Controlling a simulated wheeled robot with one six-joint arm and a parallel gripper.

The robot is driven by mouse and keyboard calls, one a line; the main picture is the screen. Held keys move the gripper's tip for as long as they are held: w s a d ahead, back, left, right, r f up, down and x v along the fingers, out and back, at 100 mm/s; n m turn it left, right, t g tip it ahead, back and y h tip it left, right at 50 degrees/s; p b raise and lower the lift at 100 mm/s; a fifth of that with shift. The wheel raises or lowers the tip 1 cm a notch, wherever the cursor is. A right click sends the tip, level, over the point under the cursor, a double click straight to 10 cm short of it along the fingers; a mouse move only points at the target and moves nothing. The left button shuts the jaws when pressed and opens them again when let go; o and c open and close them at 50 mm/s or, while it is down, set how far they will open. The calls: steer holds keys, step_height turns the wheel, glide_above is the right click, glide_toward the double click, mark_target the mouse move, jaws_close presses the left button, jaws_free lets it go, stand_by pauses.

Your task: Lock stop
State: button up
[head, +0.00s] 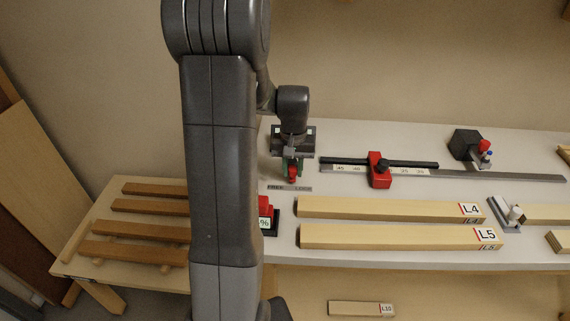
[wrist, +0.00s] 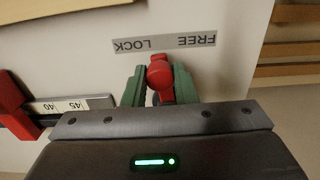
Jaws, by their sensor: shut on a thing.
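A red lever with a round knob (wrist: 159,74) stands at the left end of the bench, by a grey label strip (wrist: 165,43) reading FREE and LOCK. In the head view the red lever (head: 292,174) shows below my gripper (head: 292,164). My gripper's green fingers (wrist: 160,84) are shut on the lever, one on each side. The knob lies near the middle of the strip, between the two words. A red stop block (head: 379,170) with a black knob sits on the scale rail (head: 430,172) to the right. The lever's base is hidden.
Two light beams, L4 (head: 385,207) and L5 (head: 385,236), lie along the bench front. A red and black device (head: 266,214) is partly hidden by my arm. A dark block with a red knob (head: 468,145) stands at the back right. Brown bars (head: 150,206) lie on the left rack.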

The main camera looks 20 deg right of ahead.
steer(key=shift+s+d, duration=0.15)
steer(key=shift+d, duration=0.3)
steer(key=shift+d, duration=0.25)
steer(key=shift+s+d, duration=0.1)
steer(key=shift+d, duration=0.7)
steer(key=shift+d+p, duration=0.3)
steer(key=shift+d, duration=0.05)
steer(key=o, duration=0.7)
steer(key=shift+r, duration=0.1)
